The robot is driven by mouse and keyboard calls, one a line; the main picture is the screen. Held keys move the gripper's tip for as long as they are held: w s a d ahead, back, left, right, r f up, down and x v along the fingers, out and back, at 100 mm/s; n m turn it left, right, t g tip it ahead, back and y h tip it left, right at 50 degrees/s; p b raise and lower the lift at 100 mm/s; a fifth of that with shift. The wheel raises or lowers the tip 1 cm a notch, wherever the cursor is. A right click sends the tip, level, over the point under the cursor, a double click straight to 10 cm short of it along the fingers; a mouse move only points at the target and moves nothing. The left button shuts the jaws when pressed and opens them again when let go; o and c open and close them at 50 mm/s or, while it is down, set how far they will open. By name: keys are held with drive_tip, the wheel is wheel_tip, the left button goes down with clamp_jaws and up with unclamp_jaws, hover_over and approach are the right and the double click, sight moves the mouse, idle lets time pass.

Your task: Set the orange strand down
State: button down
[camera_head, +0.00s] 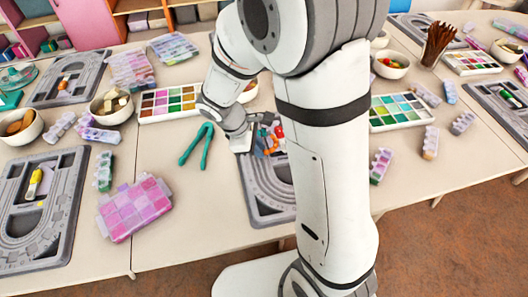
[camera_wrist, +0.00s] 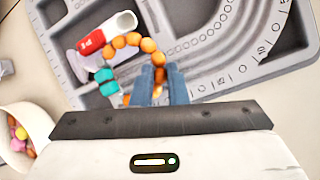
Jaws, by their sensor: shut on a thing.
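The orange strand (camera_wrist: 148,44) is a curved row of round orange beads over the grey bead board (camera_wrist: 203,40) in the wrist view. My gripper (camera_wrist: 162,84) is shut on its right side, near the board's lower edge. Teal beads (camera_wrist: 107,80) sit at the strand's left side. I cannot tell whether the strand touches the board. In the head view, orange (camera_head: 271,146) shows beside my gripper (camera_head: 243,141), over the board (camera_head: 260,197), which my arm partly hides.
A red and white tube (camera_wrist: 106,33) lies in the board's recess beside the strand. A bowl of beads (camera_wrist: 22,135) stands at the left of the wrist view. Green pliers (camera_head: 196,146), a paint-like palette (camera_head: 168,104) and a pink box (camera_head: 134,209) lie left of the board.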

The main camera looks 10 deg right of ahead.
wheel_tip(320, 180, down, 3)
drive_tip(key=shift+r, duration=0.2)
drive_tip(key=c, duration=1.4)
unclamp_jaws()
drive_tip(key=shift+c, duration=0.2)
drive_tip(key=shift+r, duration=0.1)
drive_tip(key=p+v, duration=0.2)
drive_tip(key=v, duration=1)
drive_tip(key=s+d+r+m+t+y, duration=0.1)
drive_tip(key=s+d+r+m+y, duration=0.4)
drive_tip(key=s+d+m, duration=0.4)
drive_tip(key=s+m, duration=0.3)
drive_tip(key=m, duration=0.1)
drive_tip(key=shift+r+m+t, duration=0.3)
drive_tip(key=shift+r+t, duration=0.1)
